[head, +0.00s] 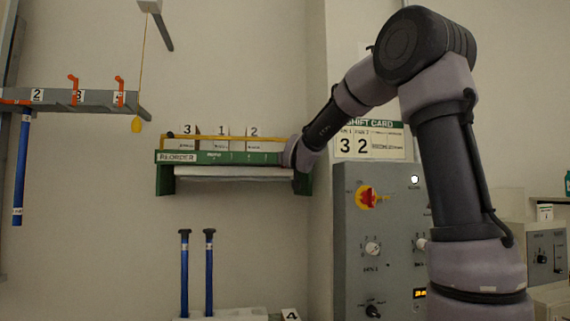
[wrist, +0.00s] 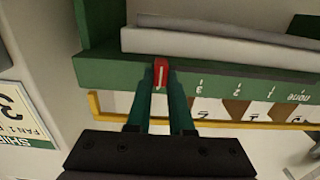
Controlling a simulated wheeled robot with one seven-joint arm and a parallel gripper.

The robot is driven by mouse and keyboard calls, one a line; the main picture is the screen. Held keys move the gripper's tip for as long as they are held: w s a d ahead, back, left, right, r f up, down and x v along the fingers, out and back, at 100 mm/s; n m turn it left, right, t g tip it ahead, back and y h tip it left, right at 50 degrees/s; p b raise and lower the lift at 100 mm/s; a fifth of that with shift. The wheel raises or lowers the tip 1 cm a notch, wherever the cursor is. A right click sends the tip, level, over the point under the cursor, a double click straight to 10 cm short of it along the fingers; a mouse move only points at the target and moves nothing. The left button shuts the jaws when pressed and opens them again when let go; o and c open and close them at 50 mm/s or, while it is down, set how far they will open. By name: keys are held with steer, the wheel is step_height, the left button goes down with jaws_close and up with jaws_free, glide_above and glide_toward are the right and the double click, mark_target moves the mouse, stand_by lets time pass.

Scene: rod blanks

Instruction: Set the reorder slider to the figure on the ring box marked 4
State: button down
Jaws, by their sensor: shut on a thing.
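The reorder shelf (head: 230,158) is a green wall unit with a REORDER label on its front. In the wrist view, its green rail (wrist: 225,80) appears upside down, with marks running from "none" through 1, 2 and 3. A red slider (wrist: 161,72) with a white line sits on the rail, past the 3 mark from "none". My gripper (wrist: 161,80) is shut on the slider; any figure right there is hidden. In the head view, my wrist covers the shelf's right end.
Cards numbered 3, 1, 2 (head: 221,132) stand behind a yellow bar on the shelf. Blue rods (head: 184,275) stand below it. A rack with orange hooks (head: 95,99) is at left. A grey control cabinet (head: 375,215) stands close right of the shelf, under a shift card (head: 371,142).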

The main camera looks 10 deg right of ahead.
steer(key=shift+d+f, duration=0.1)
steer(key=shift+d, duration=0.15)
steer(key=c, duration=0.8)
jaws_free()
steer(key=shift+d, duration=0.1)
steer(key=shift+s, duration=0.1)
steer(key=s, duration=1)
steer(key=shift+s, duration=0.3)
